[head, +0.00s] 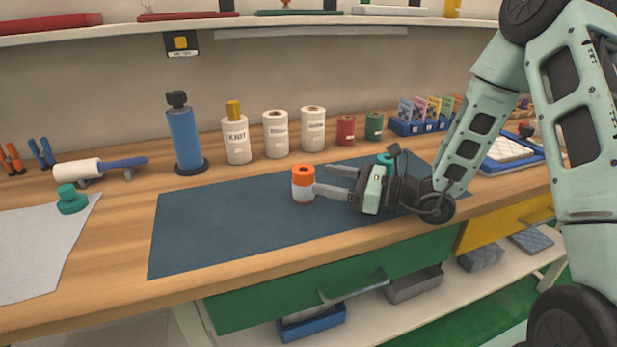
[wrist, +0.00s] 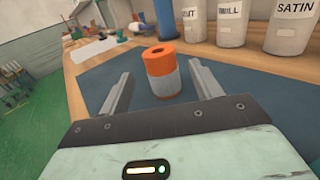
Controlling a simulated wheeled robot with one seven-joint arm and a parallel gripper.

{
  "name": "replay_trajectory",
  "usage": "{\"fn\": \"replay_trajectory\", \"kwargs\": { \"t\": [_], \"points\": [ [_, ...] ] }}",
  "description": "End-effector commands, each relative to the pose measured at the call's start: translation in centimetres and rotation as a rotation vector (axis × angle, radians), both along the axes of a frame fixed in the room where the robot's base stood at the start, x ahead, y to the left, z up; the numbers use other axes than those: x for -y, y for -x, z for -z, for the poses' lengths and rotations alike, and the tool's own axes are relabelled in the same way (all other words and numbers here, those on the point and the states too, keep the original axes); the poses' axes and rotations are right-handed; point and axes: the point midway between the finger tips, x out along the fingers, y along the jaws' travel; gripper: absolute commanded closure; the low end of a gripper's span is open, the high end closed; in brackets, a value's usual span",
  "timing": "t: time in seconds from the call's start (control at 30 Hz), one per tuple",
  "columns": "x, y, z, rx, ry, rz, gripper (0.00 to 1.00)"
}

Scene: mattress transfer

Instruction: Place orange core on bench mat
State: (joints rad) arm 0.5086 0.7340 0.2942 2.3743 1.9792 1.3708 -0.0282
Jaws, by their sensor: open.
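The orange core (head: 303,183), a short cylinder with an orange top and a grey-white lower band, stands upright on the dark blue bench mat (head: 220,225). In the wrist view the core (wrist: 161,73) stands just beyond and between the two finger lines, with a hole in its top. My gripper (head: 329,182) is open, low over the mat and to the right of the core, its fingers pointing left. In the wrist view gaps show between the core and both fingers. The mat (wrist: 210,75) also shows there around the core.
A blue cylinder (head: 184,140), labelled white bottles (head: 236,138) and red and green spools (head: 346,130) stand behind the mat. A white roller (head: 80,170), a teal knob (head: 71,199) and a grey cloth (head: 35,245) lie left. The mat's left part is clear.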

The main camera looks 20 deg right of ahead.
Motion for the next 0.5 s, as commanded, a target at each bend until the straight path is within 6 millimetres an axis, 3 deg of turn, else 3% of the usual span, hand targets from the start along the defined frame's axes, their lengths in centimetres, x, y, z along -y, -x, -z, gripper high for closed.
{"fn": "replay_trajectory", "kwargs": {
  "t": [0.1, 0.3, 0.43, 0.5],
  "points": [
    [1.6, 1.3, 0.1, -0.001, -0.001, 0.004, 0.36],
    [2.9, 2.4, 0.0, 0.0, 0.0, 0.0, 0.36],
    [2.7, 2.7, -0.1, 0.002, 0.004, -0.011, 0.36],
    [1.4, 3.3, -0.4, 0.011, 0.023, -0.065, 0.36]
  ]
}}
